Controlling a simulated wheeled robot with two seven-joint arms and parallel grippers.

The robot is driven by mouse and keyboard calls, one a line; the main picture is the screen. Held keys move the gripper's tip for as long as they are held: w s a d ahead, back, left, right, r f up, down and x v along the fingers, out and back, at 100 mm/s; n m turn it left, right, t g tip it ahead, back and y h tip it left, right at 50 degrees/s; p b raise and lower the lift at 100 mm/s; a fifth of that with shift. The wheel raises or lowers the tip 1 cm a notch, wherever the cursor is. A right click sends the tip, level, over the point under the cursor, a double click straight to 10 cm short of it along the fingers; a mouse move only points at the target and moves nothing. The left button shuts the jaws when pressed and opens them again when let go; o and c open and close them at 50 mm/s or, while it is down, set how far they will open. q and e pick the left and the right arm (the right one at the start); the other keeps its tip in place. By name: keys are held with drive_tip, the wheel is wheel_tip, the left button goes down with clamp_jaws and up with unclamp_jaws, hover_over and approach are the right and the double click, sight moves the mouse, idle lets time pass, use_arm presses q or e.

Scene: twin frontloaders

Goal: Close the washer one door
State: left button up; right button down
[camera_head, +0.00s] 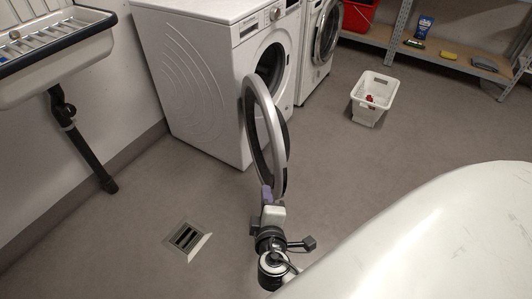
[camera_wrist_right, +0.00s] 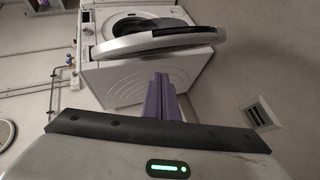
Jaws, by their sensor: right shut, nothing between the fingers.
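The nearer white washer (camera_head: 195,85) stands against the wall with its front to the right; it also shows in the wrist view (camera_wrist_right: 120,85). Its round door (camera_head: 272,120), with a silver rim, stands wide open, swung out towards me. The dark drum opening (camera_head: 270,65) shows behind it. In the wrist view the door (camera_wrist_right: 160,42) is seen edge-on, just beyond the fingertips. My right gripper (camera_head: 267,193) is shut and empty, its purple fingers at the door's lower outer edge. I cannot tell whether they touch it. My left gripper is not in view.
A second washer (camera_head: 321,40) stands beyond the first. A white basket (camera_head: 374,97) with something red in it is on the floor to the right. Shelves (camera_head: 455,58) line the back. A sink (camera_head: 50,55) is at left, a floor drain (camera_head: 187,240) in front.

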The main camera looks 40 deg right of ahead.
sight(269, 136)
drive_tip(key=w+r+n+t+h+b, duration=0.1)
drive_tip(key=w+r+n+t+h, duration=0.15)
drive_tip(key=w+r, duration=0.25)
drive_tip(key=w+d, duration=0.6)
drive_tip(key=d, duration=0.2)
drive_tip(key=shift+w+d+r+t, duration=0.2)
drive_tip(key=shift+d+t, duration=0.05)
drive_tip(key=shift+t, duration=0.1)
